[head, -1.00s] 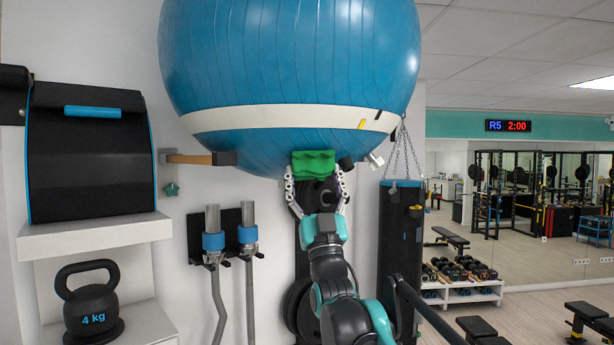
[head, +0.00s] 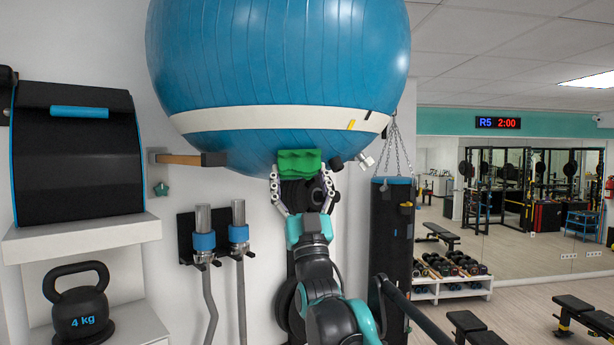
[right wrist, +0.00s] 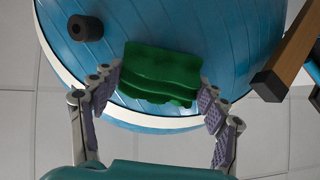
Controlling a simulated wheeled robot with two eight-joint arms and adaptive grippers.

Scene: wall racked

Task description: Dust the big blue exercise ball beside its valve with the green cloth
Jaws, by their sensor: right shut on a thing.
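The big blue exercise ball (head: 280,60) with a white band sits high against the wall and fills the top of the head view. It also fills much of the right wrist view (right wrist: 215,30). My right gripper (head: 300,187) is shut on the green cloth (head: 299,163), at the ball's lower underside. The folded cloth (right wrist: 160,75) overlaps the ball in the right wrist view; I cannot tell whether it touches. A dark stub (head: 336,163), seemingly also in the right wrist view (right wrist: 85,28), is close beside the cloth and may be the valve. My left gripper is not in view.
A wooden bracket arm with a dark end (head: 190,159) juts out left of the cloth. A black punching bag (head: 392,250) hangs at the right. Bars in a wall holder (head: 222,240), a shelf (head: 85,235) and a kettlebell (head: 80,305) are at the left.

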